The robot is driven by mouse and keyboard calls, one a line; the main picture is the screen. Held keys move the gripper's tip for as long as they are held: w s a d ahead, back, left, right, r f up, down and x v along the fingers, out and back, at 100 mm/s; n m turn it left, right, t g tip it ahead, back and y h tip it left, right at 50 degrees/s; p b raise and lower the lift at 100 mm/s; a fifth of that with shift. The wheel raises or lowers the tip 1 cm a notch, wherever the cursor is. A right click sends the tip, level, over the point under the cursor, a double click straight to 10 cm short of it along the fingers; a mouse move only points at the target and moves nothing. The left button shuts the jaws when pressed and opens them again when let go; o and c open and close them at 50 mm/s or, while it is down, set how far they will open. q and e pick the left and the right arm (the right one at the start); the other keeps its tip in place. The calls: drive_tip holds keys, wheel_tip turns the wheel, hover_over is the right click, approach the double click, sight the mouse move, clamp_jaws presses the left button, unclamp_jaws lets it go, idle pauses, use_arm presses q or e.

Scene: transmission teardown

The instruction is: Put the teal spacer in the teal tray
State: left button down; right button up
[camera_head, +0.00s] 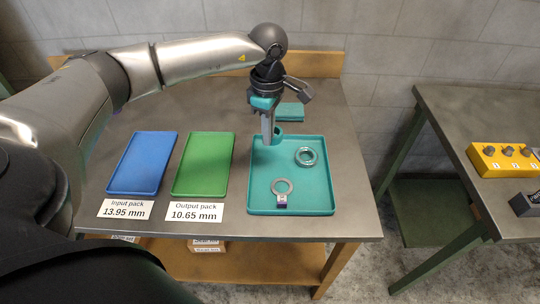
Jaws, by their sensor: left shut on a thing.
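The teal tray (318,202) lies on the table right of the green tray. My left gripper (268,141) points down over the tray's back left corner. It is shut on a small teal piece, which appears to be the teal spacer (279,131); the fingers partly hide it. I cannot tell whether the spacer touches the tray. In the tray are a shiny steel ring (313,156) at the back right and a flat ring with a small tag (282,200) near the middle front. My right gripper is out of view.
A blue tray (141,163) and a green tray (204,165) lie to the left, with printed labels in front. A flat teal block (292,112) lies behind the teal tray. A second table at right holds a yellow numbered block (503,160). A gap separates the tables.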

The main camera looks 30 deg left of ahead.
sight(269, 164)
use_arm(q)
wheel_tip(269, 164, down, 4)
drive_tip(key=shift+r, duration=0.1)
drive_tip(key=shift+f+b, duration=0.35)
drive_tip(key=shift+f, duration=1.45)
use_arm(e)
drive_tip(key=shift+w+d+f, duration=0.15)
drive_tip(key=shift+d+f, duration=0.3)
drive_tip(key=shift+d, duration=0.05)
use_arm(q)
drive_tip(key=shift+f, duration=0.1)
drive_tip(key=c, duration=1.5)
unclamp_jaws()
drive_tip(key=shift+f, duration=0.15)
drive_tip(key=o, duration=0.5)
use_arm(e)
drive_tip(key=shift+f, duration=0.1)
use_arm(q)
drive_tip(key=shift+r, duration=0.25)
wheel_tip(269, 164, up, 12)
drive_tip(key=shift+p, duration=0.65)
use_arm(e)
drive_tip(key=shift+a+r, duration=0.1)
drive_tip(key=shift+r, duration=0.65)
